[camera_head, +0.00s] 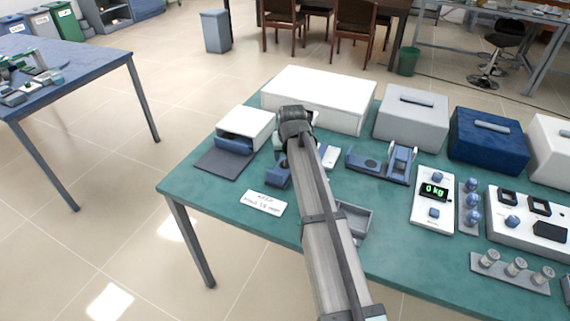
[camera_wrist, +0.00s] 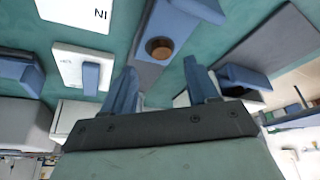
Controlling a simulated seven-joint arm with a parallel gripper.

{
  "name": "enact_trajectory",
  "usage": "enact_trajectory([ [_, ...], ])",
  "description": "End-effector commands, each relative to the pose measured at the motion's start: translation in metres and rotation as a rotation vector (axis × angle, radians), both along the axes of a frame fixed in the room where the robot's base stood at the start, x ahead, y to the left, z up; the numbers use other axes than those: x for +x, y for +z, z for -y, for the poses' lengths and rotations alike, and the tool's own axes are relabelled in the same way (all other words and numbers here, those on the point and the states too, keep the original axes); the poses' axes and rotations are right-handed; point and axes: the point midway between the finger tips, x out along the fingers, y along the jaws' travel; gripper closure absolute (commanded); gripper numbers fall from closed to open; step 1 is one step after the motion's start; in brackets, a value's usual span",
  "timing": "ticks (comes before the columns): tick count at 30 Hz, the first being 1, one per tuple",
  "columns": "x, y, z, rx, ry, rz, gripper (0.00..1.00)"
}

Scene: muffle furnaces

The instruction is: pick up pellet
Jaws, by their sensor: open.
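The pellet (camera_wrist: 159,47) is a small brown round piece sitting in a dark round recess of a blue-grey holder (camera_wrist: 148,75) in the wrist view. My gripper (camera_wrist: 161,82) is open, with one blue finger on each side of the holder's line in that picture. The pellet shows beyond the fingertips, between their lines, and nothing is held. In the head view the blue holder (camera_head: 277,174) stands on the green table just left of my arm. The pellet cannot be made out there, and my fingers are mostly hidden by the arm.
A small white furnace (camera_head: 255,123) with a blue front and a dark mat (camera_head: 222,162) lie to the left. A white block with a blue part (camera_wrist: 85,70) is close beside the holder. A large white box (camera_head: 318,93) stands behind. A blue stand (camera_head: 383,168) is at right.

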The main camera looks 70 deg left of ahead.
Motion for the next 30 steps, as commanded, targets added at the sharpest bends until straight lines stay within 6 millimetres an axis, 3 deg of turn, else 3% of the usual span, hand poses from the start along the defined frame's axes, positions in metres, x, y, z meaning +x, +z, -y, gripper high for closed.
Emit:
enact_trajectory([
  [10,0.001,-0.039,-0.017,-0.002,0.000,0.000,0.41],
  [18,0.001,-0.043,-0.018,-0.001,0.000,0.000,0.41],
  [30,0.001,-0.043,-0.017,-0.001,0.000,0.000,0.78],
])
